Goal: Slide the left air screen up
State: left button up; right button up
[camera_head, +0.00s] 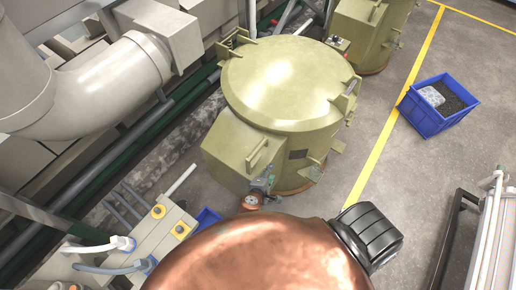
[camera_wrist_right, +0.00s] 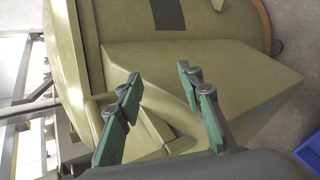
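The left air screen (camera_head: 228,143) looks like the olive-green box-shaped cover low on the front left of the round barrel housing (camera_head: 285,85). A raised bar handle (camera_head: 258,155) stands on its face. My right gripper (camera_head: 264,182) is small in the head view, just below the handle and partly hidden by my copper-coloured arm. In the right wrist view the two green-padded fingers (camera_wrist_right: 165,98) are spread apart with nothing held. The handle (camera_wrist_right: 160,130) shows between and beyond them; contact cannot be made out. My left gripper is not in view.
A second olive housing (camera_head: 372,35) stands behind. A blue crate (camera_head: 425,118) of dark parts is on the floor at right, past a yellow line. Large grey ducting (camera_head: 100,90) fills the left. Open grey floor lies right of the barrel.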

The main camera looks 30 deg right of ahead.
aim_at(255, 154)
jog(key=w+a+r+n+t+h, duration=0.2)
jog(key=w+a+r+n+t, duration=0.2)
jog(key=w+a+r, duration=0.3)
jog(key=w+d, duration=0.1)
jog(key=d, duration=0.1)
jog(key=w+d, duration=0.1)
jog(key=d, duration=0.1)
jog(key=w+d, duration=0.1)
jog(key=d, duration=0.1)
jog(key=shift+w+d+f, duration=0.2)
jog(key=shift+f, duration=0.15)
grip_shut()
